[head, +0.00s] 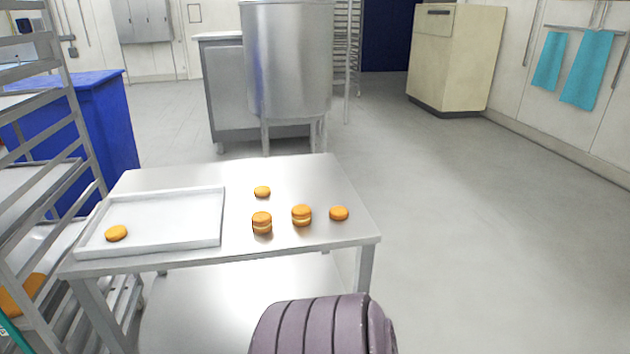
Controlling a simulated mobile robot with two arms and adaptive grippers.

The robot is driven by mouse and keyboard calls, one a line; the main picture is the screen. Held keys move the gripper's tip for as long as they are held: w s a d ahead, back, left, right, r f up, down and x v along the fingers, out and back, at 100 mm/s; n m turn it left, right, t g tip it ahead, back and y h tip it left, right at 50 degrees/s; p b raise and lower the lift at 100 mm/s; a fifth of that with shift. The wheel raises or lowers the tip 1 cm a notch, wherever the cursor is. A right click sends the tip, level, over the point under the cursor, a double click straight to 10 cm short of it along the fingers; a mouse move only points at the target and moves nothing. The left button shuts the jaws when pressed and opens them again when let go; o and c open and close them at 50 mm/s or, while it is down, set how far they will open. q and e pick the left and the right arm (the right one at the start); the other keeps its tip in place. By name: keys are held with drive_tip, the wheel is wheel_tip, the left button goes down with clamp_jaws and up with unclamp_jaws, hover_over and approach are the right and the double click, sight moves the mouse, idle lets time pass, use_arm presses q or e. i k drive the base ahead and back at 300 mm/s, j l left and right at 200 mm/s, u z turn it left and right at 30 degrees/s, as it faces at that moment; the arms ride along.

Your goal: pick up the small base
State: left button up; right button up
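Three single orange-brown rounds are in the head view: a round at the back of the table (262,191), a round at the right (339,213), and a round lying in the tray (116,233). The back one looks smallest, but it is also farther off, so I cannot tell for sure which is the small base. Two filled rounds, each with a pale layer between two halves, stand between them: a left filled round (262,222) and a right filled round (301,215). Neither gripper is in view.
The white tray (207,240) takes up the left of the steel table (320,177). A rack (77,120) with trays and a blue bin (112,120) stand at the left. A large steel vessel (287,60) stands behind the table. The floor at the right is clear.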

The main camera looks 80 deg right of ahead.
sight(261, 191)
drive_tip(key=z, duration=2.35)
drive_tip(key=i+j, duration=0.85)
drive_tip(key=j+u, duration=0.05)
drive_tip(key=j, duration=0.05)
